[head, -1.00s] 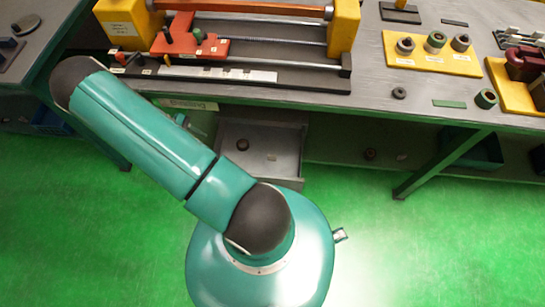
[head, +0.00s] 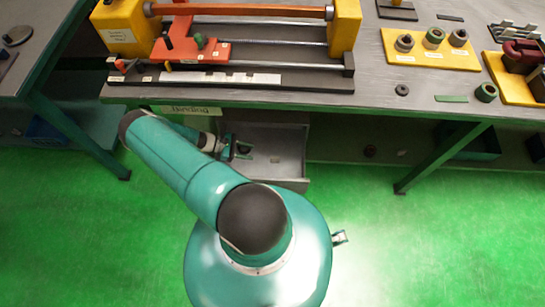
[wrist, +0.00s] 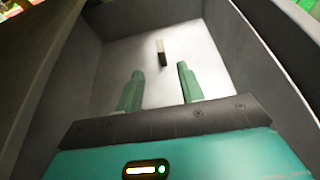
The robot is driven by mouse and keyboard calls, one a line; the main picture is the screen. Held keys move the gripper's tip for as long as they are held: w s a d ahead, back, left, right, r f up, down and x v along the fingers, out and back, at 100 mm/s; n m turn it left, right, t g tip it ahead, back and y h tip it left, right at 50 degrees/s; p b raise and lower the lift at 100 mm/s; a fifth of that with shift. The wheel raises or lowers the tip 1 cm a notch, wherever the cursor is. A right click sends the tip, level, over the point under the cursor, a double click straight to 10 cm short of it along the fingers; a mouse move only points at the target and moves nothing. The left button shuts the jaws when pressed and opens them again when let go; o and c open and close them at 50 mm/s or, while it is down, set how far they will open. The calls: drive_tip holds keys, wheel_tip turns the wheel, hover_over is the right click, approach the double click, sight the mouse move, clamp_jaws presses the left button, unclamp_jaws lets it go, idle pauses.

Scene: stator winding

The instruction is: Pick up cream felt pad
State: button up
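A small cream block, which looks like the felt pad (wrist: 161,53), lies on the floor of an open drawer, ahead of my fingertips in the wrist view. In the head view it is a small pale piece (head: 275,159) right of my gripper. My gripper (wrist: 160,72) is open and empty, with its two green fingers apart over the drawer. The gripper (head: 236,150) also shows at the drawer's left side in the head view, partly behind my arm. The pad is not between the fingers.
The grey drawer (head: 292,183) sticks out under the bench, with walls around my gripper. The bench (head: 330,105) edge is close above. The green floor at right is clear.

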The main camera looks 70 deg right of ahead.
sight(274, 157)
drive_tip(key=x, duration=1.4)
drive_tip(key=shift+s+d+f, duration=0.15)
drive_tip(key=shift+s, duration=0.15)
clamp_jaws()
